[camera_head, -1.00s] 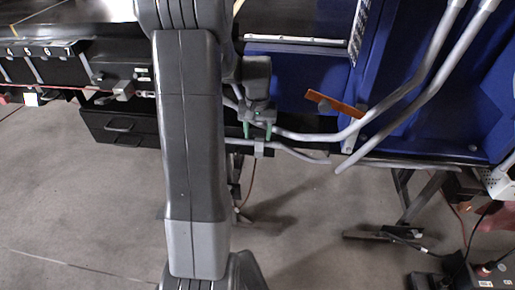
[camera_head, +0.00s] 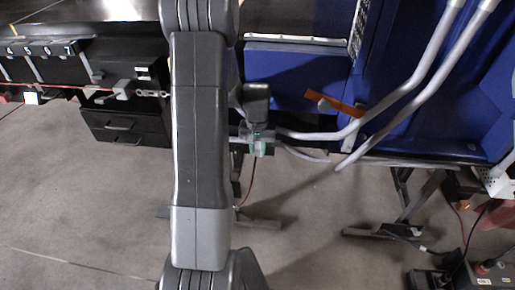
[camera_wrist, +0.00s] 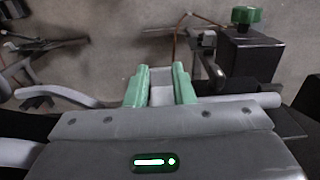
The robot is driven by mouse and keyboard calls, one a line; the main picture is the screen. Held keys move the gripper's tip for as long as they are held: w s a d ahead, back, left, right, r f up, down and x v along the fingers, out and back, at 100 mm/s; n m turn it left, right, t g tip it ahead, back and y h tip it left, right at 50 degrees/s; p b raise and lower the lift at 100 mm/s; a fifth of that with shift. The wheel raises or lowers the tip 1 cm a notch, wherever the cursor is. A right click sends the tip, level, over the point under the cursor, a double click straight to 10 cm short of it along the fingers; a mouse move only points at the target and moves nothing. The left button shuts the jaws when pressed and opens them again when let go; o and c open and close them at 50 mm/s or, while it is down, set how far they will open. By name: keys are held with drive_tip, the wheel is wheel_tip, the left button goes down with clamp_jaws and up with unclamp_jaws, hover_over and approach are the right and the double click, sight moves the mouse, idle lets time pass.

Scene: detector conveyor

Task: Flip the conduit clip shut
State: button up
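My gripper (camera_wrist: 160,70) has two green fingers, one on each side of a small light grey piece (camera_wrist: 161,95), which looks like the conduit clip. The piece nearly fills the gap, and I cannot tell whether the fingers press on it. A grey conduit (camera_wrist: 240,101) runs crosswise behind and beside the fingers in the wrist view. In the head view my gripper (camera_head: 260,148) is down at the lower conduit (camera_head: 305,155), below the blue bay's front edge. The fingers cover the clip there, so whether its flap is open or shut is hidden.
An orange strip (camera_head: 342,106) lies on the blue structure (camera_head: 285,82) to the right. Two thick grey pipes (camera_head: 425,65) slope down from the upper right. A black box with a green knob (camera_wrist: 246,16) stands close right of my gripper.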

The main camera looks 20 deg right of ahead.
clamp_jaws()
idle(1.0)
drive_tip(key=o, duration=0.7)
unclamp_jaws()
wheel_tip(320, 180, up, 14)
drive_tip(key=shift+f+b, duration=0.1)
drive_tip(key=shift+b, duration=0.3)
